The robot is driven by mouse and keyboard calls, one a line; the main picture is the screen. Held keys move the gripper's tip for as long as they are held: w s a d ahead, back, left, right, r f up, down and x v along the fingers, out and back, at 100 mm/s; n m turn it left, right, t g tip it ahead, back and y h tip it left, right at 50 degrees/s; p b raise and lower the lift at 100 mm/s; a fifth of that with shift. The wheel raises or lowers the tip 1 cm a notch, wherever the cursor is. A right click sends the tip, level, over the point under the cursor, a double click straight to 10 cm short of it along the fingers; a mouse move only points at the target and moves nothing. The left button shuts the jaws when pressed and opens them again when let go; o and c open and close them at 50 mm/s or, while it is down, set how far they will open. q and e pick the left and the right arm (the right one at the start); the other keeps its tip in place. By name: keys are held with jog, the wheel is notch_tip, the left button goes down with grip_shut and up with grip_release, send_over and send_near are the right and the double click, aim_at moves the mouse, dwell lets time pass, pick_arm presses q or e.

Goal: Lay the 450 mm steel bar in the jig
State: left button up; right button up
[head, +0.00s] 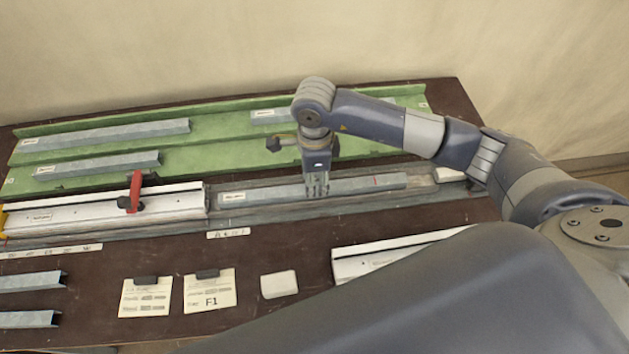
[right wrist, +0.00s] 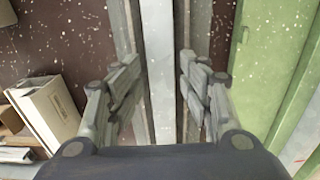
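A grey steel bar (head: 270,192) with a small label lies lengthwise in the long grey jig channel (head: 425,193) at the middle of the bench. Its label is too small to read, so I cannot tell its length. My right gripper (head: 318,192) points down over the middle of this bar. In the right wrist view the bar (right wrist: 158,75) runs between the two separated fingers of the gripper (right wrist: 160,60), with a gap visible on the right side. Whether the fingers are level with the bar or above it is unclear. My left gripper is not in view.
A green tray (head: 215,157) with several more steel bars (head: 110,135) lies behind. A white rail (head: 80,210) with a red clamp handle (head: 135,190) adjoins the channel's left end. Clipped cards (head: 146,298), a white block (head: 279,284) and another white rail (head: 375,258) lie in front.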

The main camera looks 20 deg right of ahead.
notch_tip(320, 180, up, 11)
jog(key=b, duration=0.2)
jog(key=shift+f, duration=0.15)
jog(key=shift+f, duration=0.1)
dwell(0.3)
